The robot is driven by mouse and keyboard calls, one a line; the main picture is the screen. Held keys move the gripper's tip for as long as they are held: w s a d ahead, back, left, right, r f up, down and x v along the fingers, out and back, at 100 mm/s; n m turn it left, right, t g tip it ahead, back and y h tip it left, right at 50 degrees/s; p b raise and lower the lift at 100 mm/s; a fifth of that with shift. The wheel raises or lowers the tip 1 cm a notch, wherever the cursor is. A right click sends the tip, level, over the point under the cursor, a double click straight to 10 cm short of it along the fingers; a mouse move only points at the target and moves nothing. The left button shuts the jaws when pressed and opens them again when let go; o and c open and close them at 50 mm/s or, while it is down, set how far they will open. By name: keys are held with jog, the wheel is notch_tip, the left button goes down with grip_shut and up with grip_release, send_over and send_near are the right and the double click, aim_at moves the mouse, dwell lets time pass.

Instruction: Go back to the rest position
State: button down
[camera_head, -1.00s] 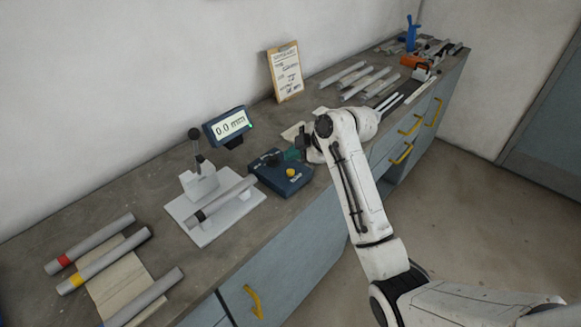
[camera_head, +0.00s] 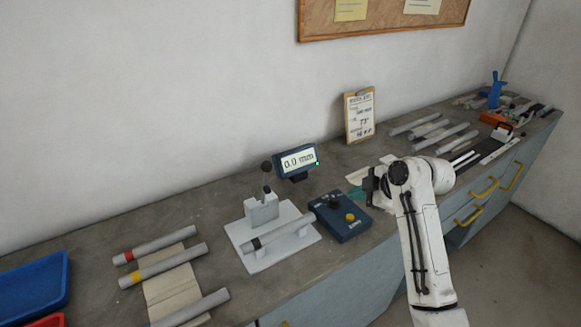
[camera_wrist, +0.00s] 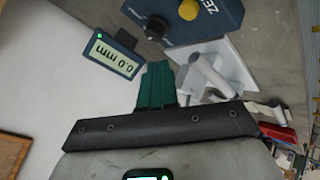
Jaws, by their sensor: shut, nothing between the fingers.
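My gripper (camera_head: 357,193) is shut and empty, its teal fingers pressed together above the bench. In the head view it hovers just behind the blue control box (camera_head: 340,219), partly hidden by my wrist. In the wrist view, the shut teal fingers (camera_wrist: 155,84) point toward the control box (camera_wrist: 190,18) with its yellow button. My forearm reaches over the bench's front edge.
A grey tube with a black band (camera_head: 278,233) lies on the white fixture (camera_head: 262,207) to the left. A display (camera_head: 297,161) reads 0.0 mm. Several tubes lie left and right on the bench. A clipboard (camera_head: 360,116) leans on the wall. A blue bin (camera_head: 33,287) is at far left.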

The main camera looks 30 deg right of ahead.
jog(key=s+a+f+m, duration=0.1)
jog(key=a, duration=0.1)
jog(key=s+a+f, duration=0.1)
jog(key=a+f, duration=0.1)
jog(key=a, duration=0.1)
jog(key=s+a+f+m+g, duration=0.1)
jog(key=a, duration=0.1)
jog(key=shift+a+f+m, duration=0.25)
jog(key=shift+a+m, duration=0.05)
jog(key=shift+a, duration=0.1)
jog(key=s+a+f+m+g+h, duration=0.1)
jog(key=s+a+f+m, duration=0.2)
jog(key=s, duration=0.4)
jog(key=s+a+f+m+g, duration=0.1)
jog(key=s+a+m, duration=0.25)
jog(key=s, duration=0.35)
jog(key=s+a+f+m+g+h, duration=0.1)
jog(key=s+a+f+m, duration=0.15)
jog(key=s+a, duration=0.35)
jog(key=s+d+f+m+g+b, duration=0.1)
jog(key=s+d+f+g+b, duration=0.2)
jog(key=s+f, duration=0.5)
jog(key=s+g, duration=0.1)
jog(key=s, duration=0.2)
jog(key=shift+w, duration=0.15)
